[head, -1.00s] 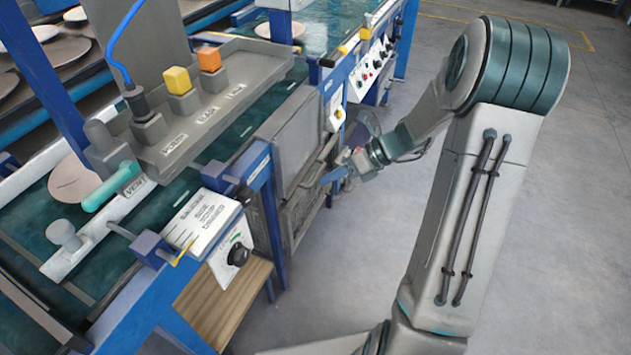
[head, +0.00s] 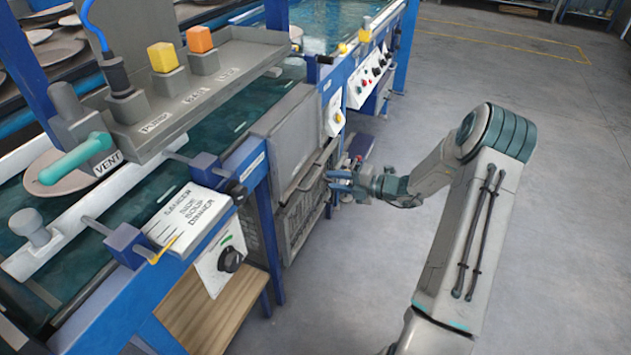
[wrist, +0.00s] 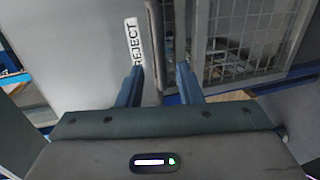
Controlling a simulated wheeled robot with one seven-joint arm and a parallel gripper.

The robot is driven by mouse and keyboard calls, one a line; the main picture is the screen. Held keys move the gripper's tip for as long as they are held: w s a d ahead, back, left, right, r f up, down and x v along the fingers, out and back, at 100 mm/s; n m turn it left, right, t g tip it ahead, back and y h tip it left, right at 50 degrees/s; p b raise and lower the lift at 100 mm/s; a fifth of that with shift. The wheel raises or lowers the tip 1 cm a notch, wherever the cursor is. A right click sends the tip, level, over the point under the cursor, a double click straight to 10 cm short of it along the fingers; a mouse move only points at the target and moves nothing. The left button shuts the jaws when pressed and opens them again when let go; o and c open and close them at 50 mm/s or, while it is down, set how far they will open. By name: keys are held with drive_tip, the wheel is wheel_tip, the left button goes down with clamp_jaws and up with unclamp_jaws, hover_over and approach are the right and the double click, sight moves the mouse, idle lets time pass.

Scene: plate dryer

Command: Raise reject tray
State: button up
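The reject tray shows in the wrist view as a grey panel (wrist: 85,45) with a white REJECT label (wrist: 132,42). A dark rail or handle runs along its edge, right of the label. In the head view a grey panel (head: 287,122) stands on the side of the line, above a mesh-fronted basket (head: 297,215). My gripper (head: 332,180) is beside this panel's right edge. In the wrist view my gripper (wrist: 160,72) is open, its two blue fingers apart on either side of the dark rail. Whether they touch it I cannot tell.
A wire mesh (wrist: 255,35) lies right of the fingers in the wrist view. A control box with a knob (head: 220,260) sits at the near side of the blue frame. Grey floor (head: 540,130) is open to the right.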

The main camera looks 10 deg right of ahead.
sight(316, 176)
drive_tip(key=b+x, duration=0.1)
drive_tip(key=x, duration=0.6)
drive_tip(key=shift+a, duration=0.1)
clamp_jaws()
